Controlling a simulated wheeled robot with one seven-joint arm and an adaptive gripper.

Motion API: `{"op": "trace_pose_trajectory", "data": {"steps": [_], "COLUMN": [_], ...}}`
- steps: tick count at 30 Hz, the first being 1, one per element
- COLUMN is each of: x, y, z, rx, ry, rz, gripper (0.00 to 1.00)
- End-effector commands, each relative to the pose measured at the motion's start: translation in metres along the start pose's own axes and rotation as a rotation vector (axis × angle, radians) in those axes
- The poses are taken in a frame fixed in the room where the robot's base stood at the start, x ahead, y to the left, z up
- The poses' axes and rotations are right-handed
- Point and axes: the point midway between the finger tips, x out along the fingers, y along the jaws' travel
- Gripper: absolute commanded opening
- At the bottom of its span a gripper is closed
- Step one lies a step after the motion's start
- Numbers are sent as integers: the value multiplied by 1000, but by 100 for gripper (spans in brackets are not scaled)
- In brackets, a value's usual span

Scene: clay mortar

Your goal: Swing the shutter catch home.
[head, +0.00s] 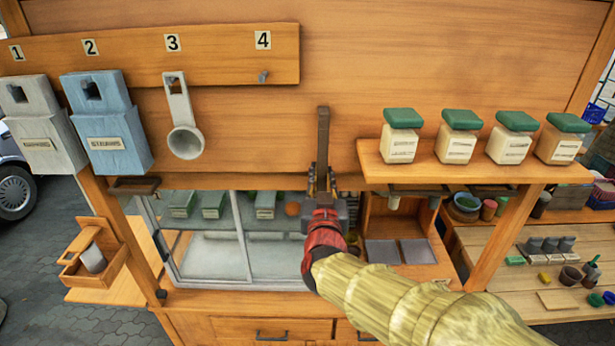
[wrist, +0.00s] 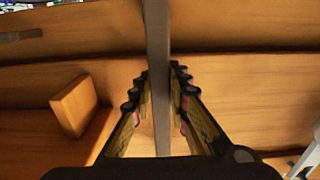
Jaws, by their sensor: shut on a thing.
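The shutter catch (head: 323,135) is a dark, narrow metal bar. It stands upright in front of the wooden shutter panel (head: 335,70), at the panel's lower middle. My gripper (head: 321,182) is closed around the bar's lower part in the head view. In the wrist view the catch (wrist: 158,45) runs as a grey strip between the two fingers of my gripper (wrist: 158,75). The gripper and my wrist hide the bar's lower end and its pivot in the head view.
A shelf (head: 450,173) with several green-lidded jars stands close on the right. A ladle (head: 183,125) hangs from peg 3 on the left. A glass display case (head: 215,255) sits below. A wooden block (wrist: 75,105) shows at the left in the wrist view.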

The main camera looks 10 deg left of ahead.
Motion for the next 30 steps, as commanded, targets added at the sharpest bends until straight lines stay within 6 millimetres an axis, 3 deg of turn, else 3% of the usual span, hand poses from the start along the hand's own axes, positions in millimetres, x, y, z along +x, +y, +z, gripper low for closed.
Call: {"op": "trace_pose_trajectory", "data": {"steps": [9, 10, 19, 30], "x": [0, 0, 0, -3], "y": [4, 4, 3, 2], "z": [0, 0, 0, -1], "rx": [-23, -23, -21, -20], "ry": [0, 0, 0, 0], "rz": [1, 1, 1, 0], "gripper": [0, 18, 35, 36]}}
